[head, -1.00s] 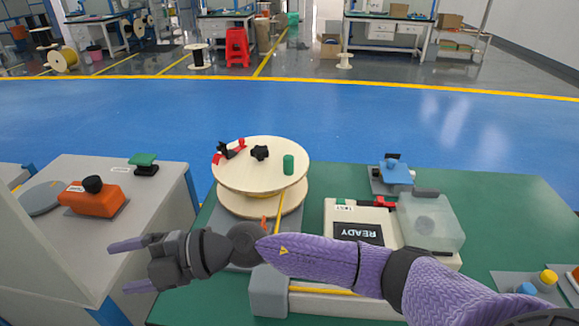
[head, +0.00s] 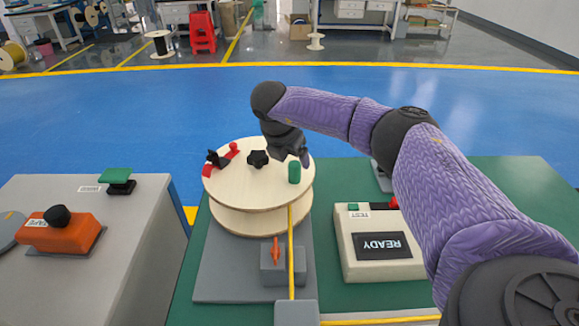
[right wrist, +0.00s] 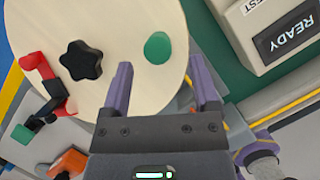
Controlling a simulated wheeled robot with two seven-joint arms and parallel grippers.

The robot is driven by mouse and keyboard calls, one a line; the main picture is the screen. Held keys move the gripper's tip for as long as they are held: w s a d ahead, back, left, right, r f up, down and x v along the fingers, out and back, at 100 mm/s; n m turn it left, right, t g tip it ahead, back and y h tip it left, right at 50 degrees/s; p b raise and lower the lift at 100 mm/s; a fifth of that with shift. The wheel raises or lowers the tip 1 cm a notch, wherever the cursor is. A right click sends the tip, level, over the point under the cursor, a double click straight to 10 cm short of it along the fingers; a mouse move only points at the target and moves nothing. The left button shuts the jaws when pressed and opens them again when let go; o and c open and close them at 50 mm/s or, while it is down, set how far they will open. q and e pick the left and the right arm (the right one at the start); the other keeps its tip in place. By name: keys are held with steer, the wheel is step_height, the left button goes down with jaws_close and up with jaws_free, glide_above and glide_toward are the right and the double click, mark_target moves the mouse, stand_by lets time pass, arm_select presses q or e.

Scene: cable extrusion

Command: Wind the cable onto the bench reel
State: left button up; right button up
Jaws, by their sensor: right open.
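The wooden bench reel (head: 228,187) stands on a grey plate on the green mat. Its top flange carries a green handle (head: 294,172), a black star knob (head: 258,158) and a red clamp (head: 222,158). The yellow cable (head: 291,250) runs from the reel past a grey block with an orange lever (head: 276,252). My right gripper (head: 304,158) is over the reel, close to the green handle. In the right wrist view, its open, empty jaws (right wrist: 160,78) point towards the handle (right wrist: 158,46), which lies just beyond the fingertips. My left gripper is not in view.
A tester box (head: 375,240) reading READY stands to the right of the reel. On a grey cabinet at the left are an orange tape unit (head: 60,232) and a green button (head: 116,180). A grey block (head: 296,313) sits at the front edge. Blue floor lies beyond the bench.

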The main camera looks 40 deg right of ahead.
mark_target(294, 164)
steer(key=b+x, duration=0.1)
steer(key=x, duration=0.4)
steer(key=shift+f+b, duration=0.35)
steer(key=shift+w+f, duration=0.1)
steer(key=shift+f, duration=0.05)
steer(key=c, duration=0.7)
jaws_close()
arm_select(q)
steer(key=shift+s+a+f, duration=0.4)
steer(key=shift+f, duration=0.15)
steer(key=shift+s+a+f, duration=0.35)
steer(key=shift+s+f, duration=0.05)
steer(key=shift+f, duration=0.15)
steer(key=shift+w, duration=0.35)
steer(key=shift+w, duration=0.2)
arm_select(e)
steer(key=shift+d, duration=0.1)
